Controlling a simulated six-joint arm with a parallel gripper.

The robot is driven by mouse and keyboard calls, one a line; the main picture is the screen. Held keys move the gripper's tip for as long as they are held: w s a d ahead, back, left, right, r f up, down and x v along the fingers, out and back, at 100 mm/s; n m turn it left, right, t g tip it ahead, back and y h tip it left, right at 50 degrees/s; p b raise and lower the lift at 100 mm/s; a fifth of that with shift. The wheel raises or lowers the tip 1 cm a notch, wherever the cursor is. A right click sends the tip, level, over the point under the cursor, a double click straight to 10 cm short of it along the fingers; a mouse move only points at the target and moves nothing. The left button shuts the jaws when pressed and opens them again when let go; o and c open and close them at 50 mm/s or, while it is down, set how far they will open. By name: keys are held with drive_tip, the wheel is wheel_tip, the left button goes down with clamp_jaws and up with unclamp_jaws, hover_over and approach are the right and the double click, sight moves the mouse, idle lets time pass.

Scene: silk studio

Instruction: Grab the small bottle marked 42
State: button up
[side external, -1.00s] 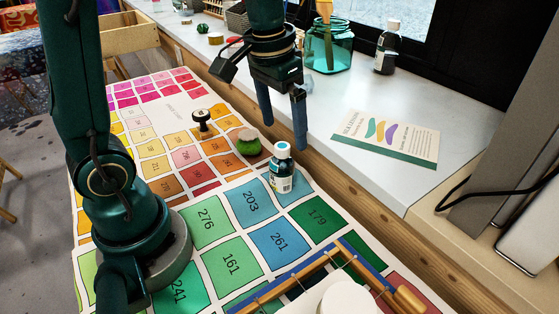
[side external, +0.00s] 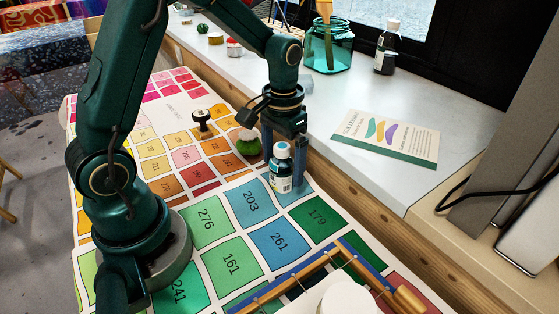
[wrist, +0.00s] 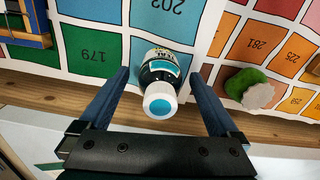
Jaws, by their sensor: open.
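The small bottle (side external: 280,170) stands upright on the printed colour-chart cloth (side external: 208,226), on a blue square. It has a white cap with a blue top and a label with teal on it; I cannot read its number. In the wrist view the bottle (wrist: 160,84) shows cap-first between the two blue fingers. My gripper (side external: 284,165) is lowered around the bottle, one finger on each side. In the wrist view my gripper (wrist: 162,76) is open, with a gap on both sides of the bottle.
A green sponge-like piece (side external: 247,142) and a black-knobbed stamp (side external: 203,122) stand close by on the cloth. A wooden frame (side external: 330,262) lies in front. On the white sill are a leaflet (side external: 388,137), a teal jar (side external: 327,48) and a dark bottle (side external: 387,48).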

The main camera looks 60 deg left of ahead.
clamp_jaws()
drive_tip(key=shift+r, duration=0.1)
